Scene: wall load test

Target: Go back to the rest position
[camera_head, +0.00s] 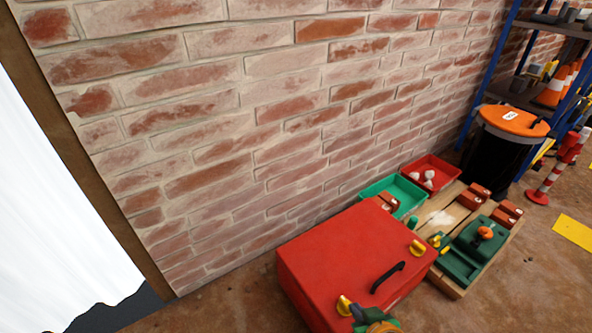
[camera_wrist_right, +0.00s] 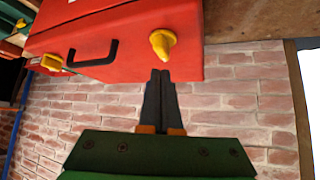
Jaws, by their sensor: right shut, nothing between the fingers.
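My right gripper (camera_head: 358,313) shows at the bottom edge of the head view, partly cut off. In the right wrist view its two dark fingers (camera_wrist_right: 160,76) are together and empty. The fingertips are close to the red case (camera_head: 335,250), near a yellow latch (camera_head: 345,305). In the right wrist view the latch (camera_wrist_right: 163,43) is just beyond the tips. I cannot tell whether they touch the case. My left gripper is not in view.
The red case has a black handle (camera_head: 387,277). Beside it are a green bin (camera_head: 398,190), a red bin (camera_head: 432,172) and a wooden tray (camera_head: 455,291) with green and brick-coloured items. A brick wall (camera_head: 240,130) stands behind. An orange-lidded black drum (camera_head: 497,150) is at right.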

